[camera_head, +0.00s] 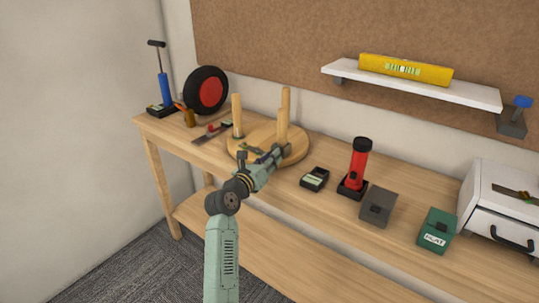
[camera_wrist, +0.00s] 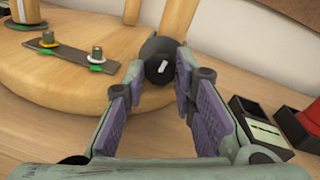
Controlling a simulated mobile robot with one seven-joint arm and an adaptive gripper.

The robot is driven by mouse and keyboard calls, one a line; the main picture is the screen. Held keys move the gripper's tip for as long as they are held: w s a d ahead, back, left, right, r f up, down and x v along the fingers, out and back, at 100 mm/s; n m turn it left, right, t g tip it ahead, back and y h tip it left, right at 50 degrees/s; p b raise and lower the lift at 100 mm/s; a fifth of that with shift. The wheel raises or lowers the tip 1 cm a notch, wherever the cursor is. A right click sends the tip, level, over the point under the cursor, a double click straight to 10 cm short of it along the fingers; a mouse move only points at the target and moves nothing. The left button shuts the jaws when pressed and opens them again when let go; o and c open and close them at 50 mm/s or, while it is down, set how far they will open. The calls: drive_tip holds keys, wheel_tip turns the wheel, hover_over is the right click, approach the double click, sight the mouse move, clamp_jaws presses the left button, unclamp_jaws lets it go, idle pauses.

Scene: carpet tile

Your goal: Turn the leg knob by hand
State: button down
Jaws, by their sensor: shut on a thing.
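The round wooden stool seat (camera_head: 243,153) lies on the bench with its legs (camera_head: 237,112) pointing up. It also fills the upper left of the wrist view (camera_wrist: 40,95). The leg knob (camera_wrist: 160,70) is dark and round with a white mark on its face, in front of the base of a wooden leg (camera_wrist: 177,20). My gripper (camera_wrist: 161,75) is shut on the knob, one finger on each side. In the head view my gripper (camera_head: 277,153) is at the right part of the seat and the knob cannot be made out.
A metal plate with two bolts (camera_wrist: 70,50) lies on the seat, left of my gripper. A small black device (camera_head: 314,179), a red flashlight (camera_head: 358,165), a grey box (camera_head: 377,206) and a green box (camera_head: 437,230) stand to the right. A wheel (camera_head: 207,91) is behind left.

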drive_tip(key=c, duration=1.3)
unclamp_jaws()
drive_tip(key=v, duration=1.2)
drive_tip(key=shift+r, duration=0.1)
